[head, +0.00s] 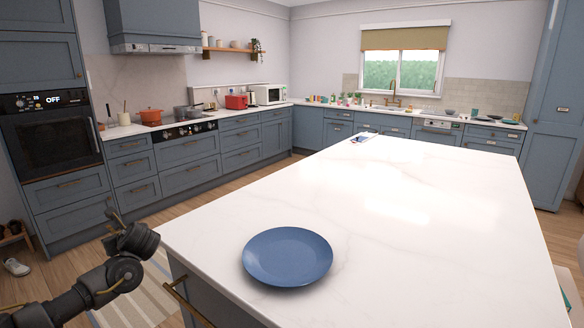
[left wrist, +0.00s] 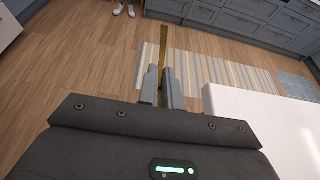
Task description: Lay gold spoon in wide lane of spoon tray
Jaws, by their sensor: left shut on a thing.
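My left gripper (left wrist: 161,90) is shut on the gold spoon (left wrist: 163,45), a thin gold-brown strip that sticks out beyond the fingertips in the left wrist view. The spoon is over the floor, beside the white island top. In the head view my left arm comes in at the lower left, with its dark wrist (head: 135,241) near the island's left front corner. The fingers and spoon cannot be made out clearly there. The spoon tray is not seen in either view. My right gripper is not in view.
A blue plate (head: 288,257) lies on the near part of the white island top (head: 400,215), which is otherwise mostly clear. A small coloured item (head: 362,138) lies at its far left edge. A brass handle (head: 186,300) juts from the island's side. A striped rug (left wrist: 215,80) covers the floor.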

